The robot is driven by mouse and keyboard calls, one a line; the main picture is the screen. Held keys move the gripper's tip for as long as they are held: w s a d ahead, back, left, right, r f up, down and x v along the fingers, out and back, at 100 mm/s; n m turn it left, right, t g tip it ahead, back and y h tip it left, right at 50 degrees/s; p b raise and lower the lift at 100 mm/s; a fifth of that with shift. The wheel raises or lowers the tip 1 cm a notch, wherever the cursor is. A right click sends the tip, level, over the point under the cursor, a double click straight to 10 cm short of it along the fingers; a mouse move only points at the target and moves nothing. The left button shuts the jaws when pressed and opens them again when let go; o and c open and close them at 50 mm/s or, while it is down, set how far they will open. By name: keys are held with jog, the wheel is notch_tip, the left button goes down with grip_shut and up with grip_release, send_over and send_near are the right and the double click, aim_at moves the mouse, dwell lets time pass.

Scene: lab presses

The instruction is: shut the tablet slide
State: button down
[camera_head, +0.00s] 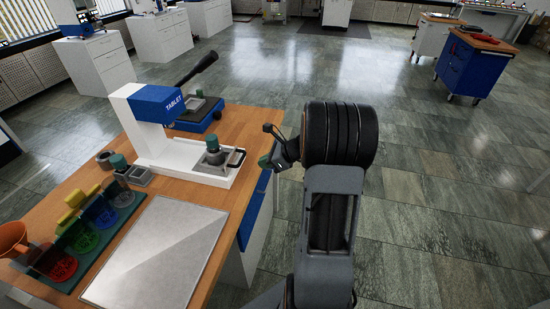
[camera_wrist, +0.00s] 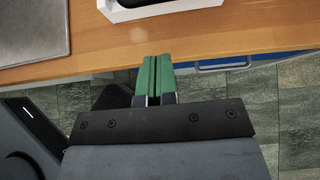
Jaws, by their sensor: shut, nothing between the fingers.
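The tablet press (camera_head: 155,105) is white with a blue head lettered TABLET and a raised black lever. Its slide (camera_head: 213,158), a grey die piece with a black loop handle (camera_head: 238,157), sits at the right end of the white base, clear of the head. My gripper (camera_head: 265,162) has green fingertips, shut and empty, just right of the handle by the table edge. I see no contact. In the wrist view the shut fingers (camera_wrist: 154,75) point at the bench edge, below the white base (camera_wrist: 155,10); a dark part, perhaps the handle, is cut off at the top.
The wooden bench (camera_head: 180,190) holds a grey plate (camera_head: 155,255), a green-bottled small holder (camera_head: 130,172), a rack of coloured cups (camera_head: 85,235) and an orange funnel (camera_head: 12,238). Another blue-based device (camera_head: 200,118) stands behind the press. Open floor lies right.

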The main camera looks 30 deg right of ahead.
jog(key=w+a, duration=0.2)
jog(key=shift+w+a+f+p, duration=0.25)
jog(key=shift+w+f+p, duration=0.05)
jog(key=shift+w+a+r, duration=0.15)
jog(key=shift+w+a, duration=0.45)
jog(key=shift+w, duration=0.1)
